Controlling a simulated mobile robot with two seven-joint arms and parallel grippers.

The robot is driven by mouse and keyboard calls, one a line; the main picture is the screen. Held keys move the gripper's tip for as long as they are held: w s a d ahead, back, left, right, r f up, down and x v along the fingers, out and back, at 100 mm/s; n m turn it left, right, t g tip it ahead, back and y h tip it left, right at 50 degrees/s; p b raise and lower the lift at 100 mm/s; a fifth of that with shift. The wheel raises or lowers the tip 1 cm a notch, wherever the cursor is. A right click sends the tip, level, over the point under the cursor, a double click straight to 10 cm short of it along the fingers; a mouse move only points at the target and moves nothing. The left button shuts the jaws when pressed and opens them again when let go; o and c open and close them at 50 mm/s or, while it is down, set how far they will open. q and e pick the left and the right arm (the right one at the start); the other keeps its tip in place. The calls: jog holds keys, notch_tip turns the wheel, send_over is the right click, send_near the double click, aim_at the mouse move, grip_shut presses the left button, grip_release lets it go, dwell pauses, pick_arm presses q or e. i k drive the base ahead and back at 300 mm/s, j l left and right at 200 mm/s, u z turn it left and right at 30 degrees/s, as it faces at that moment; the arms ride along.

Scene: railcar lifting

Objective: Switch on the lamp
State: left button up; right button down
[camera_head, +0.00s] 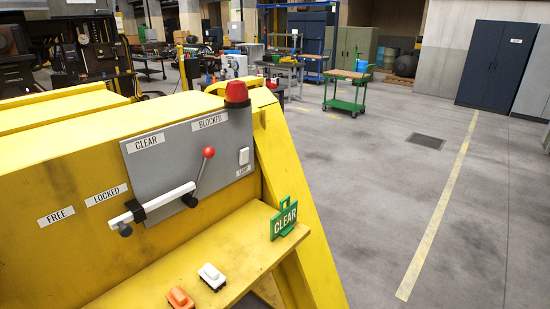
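A red lamp (237,93) with a dark base sits on top of the yellow machine (75,150). No glow shows on it. A small white switch (244,156) is on the right of the grey panel (160,160), above a small label too small to read surely. Which way the switch is set cannot be told. Neither of my grippers is in view.
A white bar (165,202) in a black bracket crosses the panel's lower edge. On the yellow shelf (190,265) are a green CLEAR sign (284,218), a white piece (212,276) and an orange piece (180,298). Open floor (390,200) lies right; a green cart (346,90) stands behind.

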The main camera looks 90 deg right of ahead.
aim_at(243, 156)
jog(key=z, duration=2.75)
jog(key=l+u, duration=0.1)
jog(key=u, duration=0.3)
jog(key=l+u, duration=0.15)
jog(key=u, duration=0.25)
jog(key=l+u, duration=0.25)
jog(key=l, duration=0.3)
jog(key=i+l+u, duration=0.1)
jog(key=l+u, duration=0.2)
jog(key=l, duration=0.8)
jog(key=k+l+u, duration=0.1)
jog(key=l, duration=0.4)
